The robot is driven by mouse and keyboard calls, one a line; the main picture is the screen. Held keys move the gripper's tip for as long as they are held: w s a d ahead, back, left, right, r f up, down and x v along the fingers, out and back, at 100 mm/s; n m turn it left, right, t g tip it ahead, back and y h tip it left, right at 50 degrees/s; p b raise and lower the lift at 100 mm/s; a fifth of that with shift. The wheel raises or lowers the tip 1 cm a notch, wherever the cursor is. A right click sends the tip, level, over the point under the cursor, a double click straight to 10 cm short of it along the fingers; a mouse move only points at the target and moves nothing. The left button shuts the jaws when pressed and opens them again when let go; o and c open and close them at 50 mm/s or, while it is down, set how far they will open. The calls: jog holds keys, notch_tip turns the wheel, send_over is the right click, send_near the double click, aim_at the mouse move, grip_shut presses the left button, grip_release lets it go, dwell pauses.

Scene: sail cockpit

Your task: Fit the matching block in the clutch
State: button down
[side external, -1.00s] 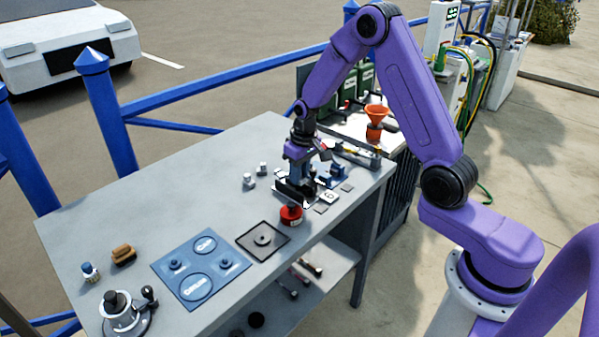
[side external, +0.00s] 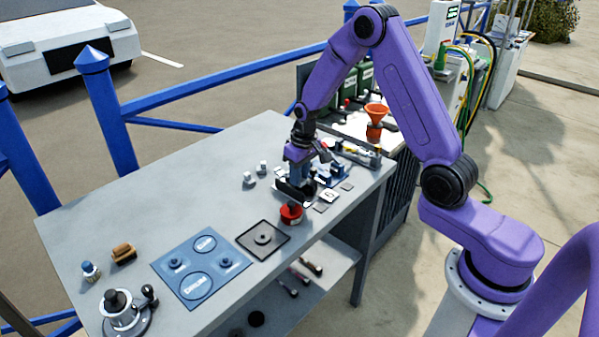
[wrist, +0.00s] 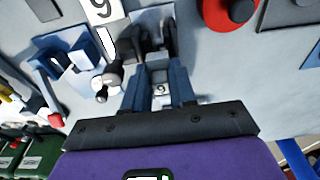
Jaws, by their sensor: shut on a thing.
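My gripper (wrist: 160,98) is shut on a small grey block (wrist: 161,90) with a numeral that looks like a 9 or 6. In the wrist view the block sits between its blue fingers, with its far side hidden. A dark clutch-like housing (wrist: 141,42) with upright walls lies just beyond the fingertips, with a black lever and grey knob (wrist: 104,84) beside it. I cannot tell whether the block touches the housing. In the side view my gripper (side external: 296,184) is low over this dark housing, hiding most of it. A white card (wrist: 101,10) shows a similar numeral.
Two pale blocks (side external: 255,175) stand left of my gripper. A red round piece (side external: 291,213) is close in front of it, and blue brackets (wrist: 69,57) stand beside the housing. A black square tray (side external: 263,239) and a blue mat (side external: 200,267) lie nearer; the back-left table is clear.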

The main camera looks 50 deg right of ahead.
jog(key=shift+f, duration=0.45)
jog(key=shift+r, duration=0.65)
jog(key=shift+f, duration=0.65)
dwell(1.0)
jog(key=shift+r, duration=0.65)
jog(key=shift+f, duration=0.65)
dwell(1.0)
jog(key=c, duration=0.6)
grip_release()
jog(key=shift+d, duration=0.1)
jog(key=shift+d, duration=0.15)
jog(key=shift+c, duration=0.5)
